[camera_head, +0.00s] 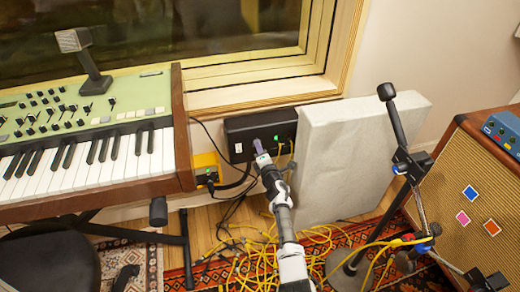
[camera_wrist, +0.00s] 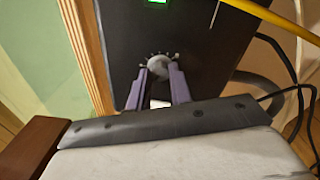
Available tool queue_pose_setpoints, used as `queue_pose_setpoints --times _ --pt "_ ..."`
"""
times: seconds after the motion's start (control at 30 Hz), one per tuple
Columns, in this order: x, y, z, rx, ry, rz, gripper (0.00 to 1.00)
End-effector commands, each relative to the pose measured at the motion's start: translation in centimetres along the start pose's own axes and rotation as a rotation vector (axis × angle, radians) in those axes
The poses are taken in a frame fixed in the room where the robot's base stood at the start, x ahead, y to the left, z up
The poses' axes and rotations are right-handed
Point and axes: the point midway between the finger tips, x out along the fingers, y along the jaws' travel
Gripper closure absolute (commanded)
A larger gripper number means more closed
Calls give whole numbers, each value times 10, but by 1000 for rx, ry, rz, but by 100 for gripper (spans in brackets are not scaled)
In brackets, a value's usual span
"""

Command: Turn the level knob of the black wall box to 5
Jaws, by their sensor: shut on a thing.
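The black wall box (camera_head: 240,124) is mounted low on the wall under the window, with a small green light on its face. In the wrist view the box (camera_wrist: 210,38) fills the upper middle, and its green display (camera_wrist: 157,2) is cut off at the top edge. The level knob (camera_wrist: 157,66) is a grey round knob with marks around it; their numbers are too small to read. My gripper (camera_wrist: 158,72) has its two purple fingers on either side of the knob and is shut on it. In the head view my gripper (camera_head: 258,146) reaches the box's front, hiding the knob.
A keyboard (camera_head: 90,150) stands at the left and a yellow box (camera_head: 206,165) beside the black box. A grey panel (camera_head: 350,150) leans close at the right. A microphone stand (camera_head: 398,125) and amp (camera_head: 480,200) are further right. Yellow cables (camera_head: 255,262) cover the floor.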

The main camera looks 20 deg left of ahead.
Motion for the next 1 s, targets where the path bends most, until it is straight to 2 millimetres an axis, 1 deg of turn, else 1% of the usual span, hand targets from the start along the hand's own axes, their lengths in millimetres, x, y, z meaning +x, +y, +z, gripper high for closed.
queue_pose_setpoints --times 0.6,0.8,1.0 --pt "1 2 0 581 -19 16 100" --pt "1 2 0 743 -24 19 100" --pt "1 2 0 861 -27 23 100"
